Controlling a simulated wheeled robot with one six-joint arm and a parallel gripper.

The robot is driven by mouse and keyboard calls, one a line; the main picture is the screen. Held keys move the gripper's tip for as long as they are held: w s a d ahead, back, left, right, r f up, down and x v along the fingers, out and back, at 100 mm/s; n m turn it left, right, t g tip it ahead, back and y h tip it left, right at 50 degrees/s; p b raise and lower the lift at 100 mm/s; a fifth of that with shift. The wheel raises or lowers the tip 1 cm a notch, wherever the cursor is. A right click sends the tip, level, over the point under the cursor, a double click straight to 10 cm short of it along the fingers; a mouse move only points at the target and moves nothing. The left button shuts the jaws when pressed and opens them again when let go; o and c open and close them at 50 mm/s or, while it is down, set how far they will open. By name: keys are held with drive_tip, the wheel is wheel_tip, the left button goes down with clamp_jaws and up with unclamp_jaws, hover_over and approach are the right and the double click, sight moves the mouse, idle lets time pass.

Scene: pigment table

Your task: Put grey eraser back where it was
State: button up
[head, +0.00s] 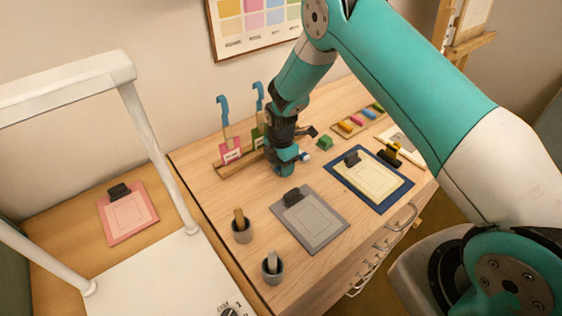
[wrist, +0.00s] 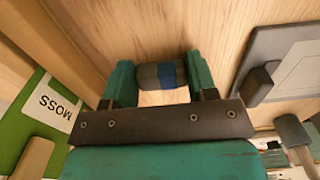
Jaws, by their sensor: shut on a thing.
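The grey eraser (wrist: 150,76), with a blue band on it, is between the two teal fingers of my gripper (wrist: 160,82) in the wrist view. The fingers are shut on its two ends. Wood tabletop shows around it; I cannot tell whether it touches the wood. In the head view my gripper (head: 287,166) points down over the table, just right of the wooden rack (head: 238,168) and behind the grey clipboard (head: 322,222). The eraser cannot be made out clearly there.
The rack holds blue-handled tools with pink and green tags; the green MOSS tag (wrist: 52,112) is close.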

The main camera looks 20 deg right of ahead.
drive_tip(key=shift+f, duration=0.25)
drive_tip(key=o, duration=0.8)
drive_tip(key=shift+r, duration=0.1)
drive_tip(key=s+a+r+m+y+b, duration=0.1)
drive_tip(key=s+r+m+b, duration=0.15)
drive_tip(key=r, duration=0.75)
drive_tip(key=s+a+r+m+b, duration=0.1)
drive_tip(key=s+r, duration=0.3)
drive_tip(key=r, duration=0.7)
drive_tip(key=s+a+r+m+y, duration=0.1)
drive_tip(key=s+r+m, duration=0.2)
drive_tip(key=s, duration=0.5)
drive_tip(key=s+a+r+m+y, duration=0.1)
drive_tip(key=s+r+m, duration=0.2)
drive_tip(key=s, duration=0.5)
drive_tip(key=s+a+r+m+y, duration=0.1)
drive_tip(key=s+r+m, duration=0.2)
drive_tip(key=s+m, duration=0.2)
drive_tip(key=shift+s+a, duration=0.1)
drive_tip(key=shift+s, duration=1.8)
